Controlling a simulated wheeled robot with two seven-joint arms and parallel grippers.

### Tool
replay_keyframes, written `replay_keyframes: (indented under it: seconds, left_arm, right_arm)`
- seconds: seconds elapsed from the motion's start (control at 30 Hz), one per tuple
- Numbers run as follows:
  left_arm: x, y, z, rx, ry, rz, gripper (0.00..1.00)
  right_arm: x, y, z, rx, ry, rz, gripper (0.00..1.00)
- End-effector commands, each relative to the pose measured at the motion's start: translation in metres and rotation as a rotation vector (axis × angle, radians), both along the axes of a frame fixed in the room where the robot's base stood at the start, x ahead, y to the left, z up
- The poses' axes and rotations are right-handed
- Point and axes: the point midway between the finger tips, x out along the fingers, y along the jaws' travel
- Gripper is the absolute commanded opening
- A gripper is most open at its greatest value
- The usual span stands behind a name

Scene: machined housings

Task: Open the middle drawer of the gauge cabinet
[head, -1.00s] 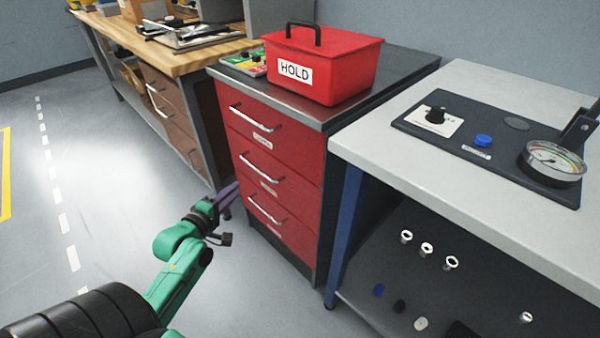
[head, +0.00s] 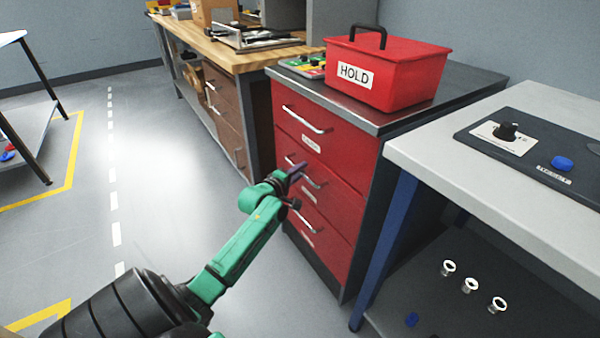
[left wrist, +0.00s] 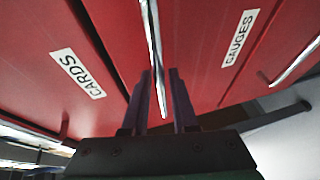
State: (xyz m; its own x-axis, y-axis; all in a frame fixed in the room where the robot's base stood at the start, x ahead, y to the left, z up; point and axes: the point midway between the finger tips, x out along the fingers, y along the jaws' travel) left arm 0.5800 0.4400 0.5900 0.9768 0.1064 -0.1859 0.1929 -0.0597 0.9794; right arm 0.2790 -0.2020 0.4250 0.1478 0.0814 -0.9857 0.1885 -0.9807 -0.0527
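The red gauge cabinet (head: 325,165) has three drawers, each with a bright bar handle, and all look closed. My left gripper (head: 296,172) is at the middle drawer's handle (head: 310,180), partly covering it in the head view. In the left wrist view, that handle (left wrist: 154,45) runs between the two fingers of my left gripper (left wrist: 160,85), with slim gaps at its sides. The fingers are apart. A GAUGES label (left wrist: 239,38) is on the drawer face to the right, a CARDS label (left wrist: 78,74) to the left. My right gripper is not in view.
A red HOLD box (head: 385,75) stands on the cabinet top. A grey-topped bench (head: 480,150) with a blue leg stands close on the right. A wooden workbench (head: 235,60) stands behind on the left. The floor (head: 170,170) left of the cabinet is clear.

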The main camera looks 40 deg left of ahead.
Motion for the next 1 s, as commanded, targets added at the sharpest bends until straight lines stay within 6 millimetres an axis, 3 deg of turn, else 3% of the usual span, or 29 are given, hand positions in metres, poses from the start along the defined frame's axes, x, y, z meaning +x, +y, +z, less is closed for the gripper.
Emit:
replay_keyframes:
  seconds: [0.03,0.07,1.0]
  left_arm:
    - [-0.0002,0.0,0.0,0.0,0.0,0.0,0.08]
    - [-0.0002,0.0,0.0,0.0,0.0,0.0,0.0]
    - [-0.0006,-0.0001,-0.0007,0.0,0.001,0.0,0.0]
  right_arm:
    - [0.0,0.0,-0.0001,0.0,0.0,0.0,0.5]
    - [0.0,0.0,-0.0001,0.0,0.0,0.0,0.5]
    - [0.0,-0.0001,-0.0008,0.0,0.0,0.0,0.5]
